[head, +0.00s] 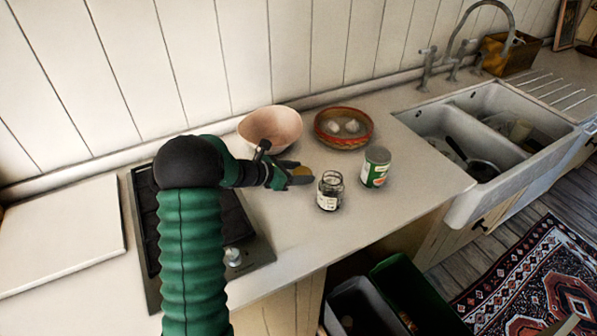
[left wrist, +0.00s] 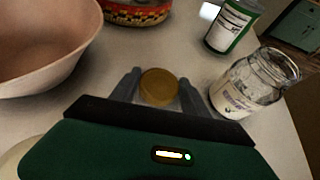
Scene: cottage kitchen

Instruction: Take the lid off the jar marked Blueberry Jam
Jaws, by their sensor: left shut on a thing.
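The glass jar (head: 330,191) stands upright on the counter with its mouth open and no lid on it. It also shows at the right in the left wrist view (left wrist: 250,84), with a pale label whose print is too small to read surely. My left gripper (head: 300,176) is just left of the jar, apart from it. It is shut on a round gold lid (left wrist: 159,87), which sits between its two fingers. I cannot tell how high the lid is above the counter. My right gripper is not in view.
A green-labelled can (head: 375,167) stands right of the jar. A pink bowl (head: 270,128) and a patterned red bowl (head: 343,127) holding pale items are behind. The double sink (head: 490,130) is right; a dark hob (head: 150,235) is left. Counter (head: 295,225) in front is clear.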

